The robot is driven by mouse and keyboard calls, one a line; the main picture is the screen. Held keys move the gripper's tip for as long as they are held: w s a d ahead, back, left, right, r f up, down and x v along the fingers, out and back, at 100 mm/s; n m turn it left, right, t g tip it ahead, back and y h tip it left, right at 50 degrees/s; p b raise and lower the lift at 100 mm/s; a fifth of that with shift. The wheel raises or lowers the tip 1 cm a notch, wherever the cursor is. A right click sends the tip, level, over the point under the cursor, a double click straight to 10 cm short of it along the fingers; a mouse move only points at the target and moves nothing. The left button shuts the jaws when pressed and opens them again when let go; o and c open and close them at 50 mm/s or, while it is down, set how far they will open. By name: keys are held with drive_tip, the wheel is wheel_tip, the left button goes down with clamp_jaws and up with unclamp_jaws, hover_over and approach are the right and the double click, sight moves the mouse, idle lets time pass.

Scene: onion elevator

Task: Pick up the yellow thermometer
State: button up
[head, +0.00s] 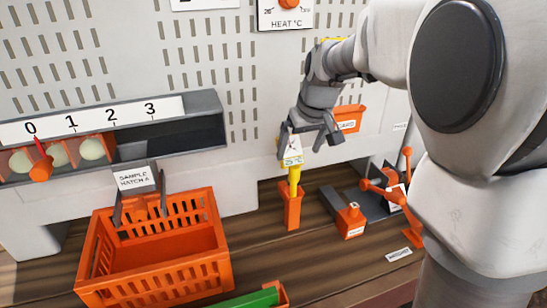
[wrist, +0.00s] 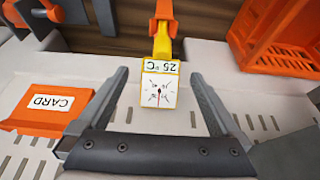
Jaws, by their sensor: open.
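The yellow thermometer (head: 294,172) stands upright in a narrow orange holder (head: 291,206) on the wooden bench. Its square head with a dial and a 25 °C label also shows in the wrist view (wrist: 158,88). My gripper (head: 307,143) is open at the thermometer's head, and its fingers partly cover the head in the head view. In the wrist view the head lies between the two spread fingers (wrist: 160,80), with visible gaps on both sides. The lower end of the thermometer is hidden inside the holder.
An orange crate (head: 200,284) stands to the left, below a rack (head: 180,133) with pale round objects. An orange card holder (head: 349,118) is on the wall behind my gripper. A grey and orange device (head: 351,221) and an orange-handled part (head: 392,190) stand right of the holder.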

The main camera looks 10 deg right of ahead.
sight(294, 162)
drive_tip(key=shift+p+x, duration=0.65)
drive_tip(key=shift+x, duration=2.85)
drive_tip(key=shift+a, duration=0.15)
drive_tip(key=shift+c, duration=0.2)
clamp_jaws()
